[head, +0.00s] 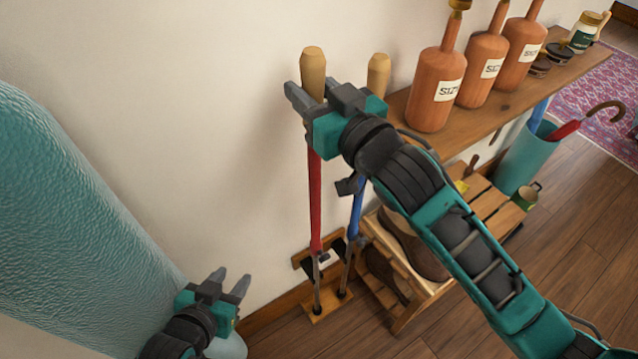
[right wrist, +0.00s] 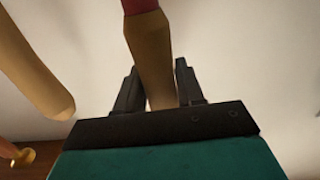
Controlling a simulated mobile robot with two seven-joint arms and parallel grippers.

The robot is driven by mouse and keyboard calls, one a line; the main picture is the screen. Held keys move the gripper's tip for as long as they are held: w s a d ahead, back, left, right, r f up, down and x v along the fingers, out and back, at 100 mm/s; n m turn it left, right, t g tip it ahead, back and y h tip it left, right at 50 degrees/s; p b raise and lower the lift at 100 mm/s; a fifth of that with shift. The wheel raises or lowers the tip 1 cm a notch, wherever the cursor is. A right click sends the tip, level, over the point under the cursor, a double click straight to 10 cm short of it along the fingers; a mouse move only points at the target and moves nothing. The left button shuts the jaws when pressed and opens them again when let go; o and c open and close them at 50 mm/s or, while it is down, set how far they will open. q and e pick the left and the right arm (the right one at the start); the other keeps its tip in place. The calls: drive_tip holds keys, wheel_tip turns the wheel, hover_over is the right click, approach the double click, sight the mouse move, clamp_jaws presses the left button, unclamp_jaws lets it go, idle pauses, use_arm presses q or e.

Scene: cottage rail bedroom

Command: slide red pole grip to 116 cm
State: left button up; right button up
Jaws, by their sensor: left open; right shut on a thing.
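The red pole (head: 315,200) stands upright against the wall, its lower end in a wooden floor rack (head: 325,309). Its tan wooden grip (head: 313,68) is at the top, and it also shows in the right wrist view (right wrist: 150,52). My right gripper (head: 318,97) is shut on this grip, with one finger on each side; the jaws hide part of it. My left gripper (head: 230,283) is open and empty, low at the left near the wall. No scale marks are readable on the pole.
The blue pole (head: 356,215) with its tan grip (head: 378,72) stands close to the right. A wooden shelf (head: 480,112) carries orange bottles (head: 437,90). Below are a slatted bench (head: 492,200) and a teal umbrella stand (head: 523,160). A large teal rounded surface (head: 70,190) fills the left.

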sight(311, 49)
drive_tip(key=shift+r, duration=3.35)
drive_tip(key=o, duration=1.1)
drive_tip(key=shift+f, duration=0.1)
drive_tip(key=v, duration=1)
